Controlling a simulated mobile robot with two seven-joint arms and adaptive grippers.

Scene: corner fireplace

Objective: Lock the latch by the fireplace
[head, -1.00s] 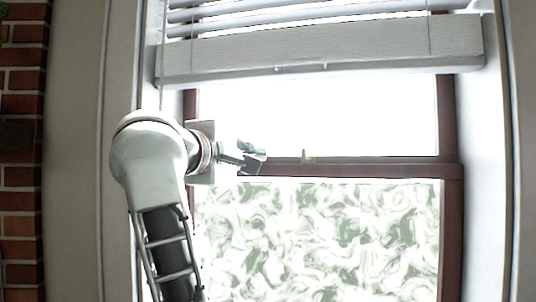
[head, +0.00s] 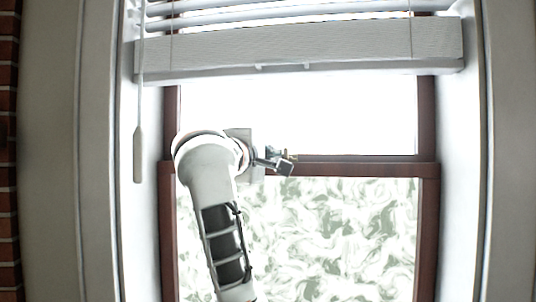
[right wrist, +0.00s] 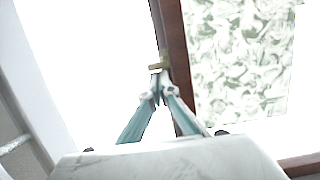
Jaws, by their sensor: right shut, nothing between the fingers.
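The latch (head: 291,154) is a small brass-coloured piece on the dark brown middle rail of the window, mostly hidden by my gripper in the head view. In the right wrist view the latch (right wrist: 158,66) lies just beyond my fingertips. My right gripper (head: 287,166) is shut and empty. Its fingertips (right wrist: 160,82) come together right at the latch; I cannot tell whether they touch it. My left gripper is not in view.
A white blind (head: 300,52) hangs above the rail, with its wand (head: 139,155) at the left. Frosted, patterned glass (head: 340,235) fills the lower sash. White window jambs flank both sides, and a brick strip (head: 8,200) shows at far left.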

